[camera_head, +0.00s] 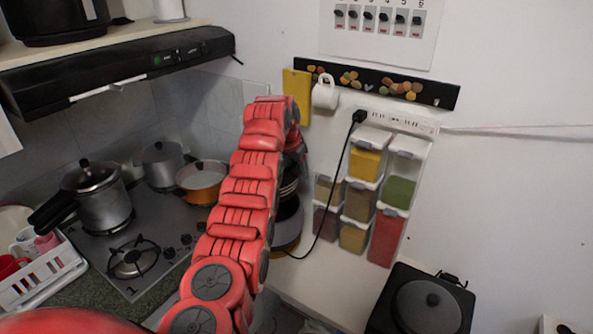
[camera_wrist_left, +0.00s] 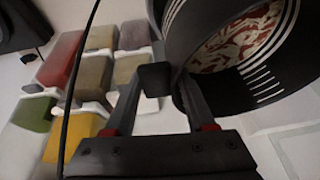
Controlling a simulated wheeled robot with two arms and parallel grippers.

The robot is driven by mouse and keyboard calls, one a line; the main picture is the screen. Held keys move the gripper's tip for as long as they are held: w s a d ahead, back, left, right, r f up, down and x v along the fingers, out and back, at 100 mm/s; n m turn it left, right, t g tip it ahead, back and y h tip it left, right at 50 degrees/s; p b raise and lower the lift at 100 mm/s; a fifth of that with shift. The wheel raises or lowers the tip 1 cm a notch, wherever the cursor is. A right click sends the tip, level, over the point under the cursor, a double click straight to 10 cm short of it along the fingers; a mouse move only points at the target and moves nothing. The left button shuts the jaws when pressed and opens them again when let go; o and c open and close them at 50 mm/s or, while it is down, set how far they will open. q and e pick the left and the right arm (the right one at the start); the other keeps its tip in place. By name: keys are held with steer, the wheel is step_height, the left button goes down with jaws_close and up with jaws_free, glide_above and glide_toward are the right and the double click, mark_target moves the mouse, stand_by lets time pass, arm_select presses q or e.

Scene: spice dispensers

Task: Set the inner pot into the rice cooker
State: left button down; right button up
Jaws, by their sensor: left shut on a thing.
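My left gripper (camera_wrist_left: 165,80) is shut on the rim of the dark inner pot (camera_wrist_left: 258,82). In the left wrist view the pot is tilted, with white level lines on its inner wall and a red-and-white patterned area inside. In the head view the pot (camera_head: 289,188) shows partly, just right of my red left arm, which hides the gripper's fingers. My right gripper is not in view.
Spice containers (camera_head: 355,203) stand right of the pot. A black cord hangs from the power strip (camera_head: 403,122) close beside it. A black appliance with a round grey lid (camera_head: 427,306) is at the lower right. The stove with a pressure cooker (camera_head: 101,205) and an orange pan (camera_head: 203,182) is left.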

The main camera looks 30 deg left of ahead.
mark_target(296, 184)
arm_select(q)
steer(key=shift+s+b, duration=0.1)
steer(key=shift+b, duration=0.25)
step_height(296, 184, down, 5)
steer(key=b, duration=0.3)
steer(key=shift+f, duration=0.1)
stand_by(0.4)
steer(key=shift+f+b, duration=0.1)
steer(key=shift+b, duration=0.35)
steer(key=shift+s, duration=0.1)
steer(key=shift+b, duration=0.3)
stand_by(0.8)
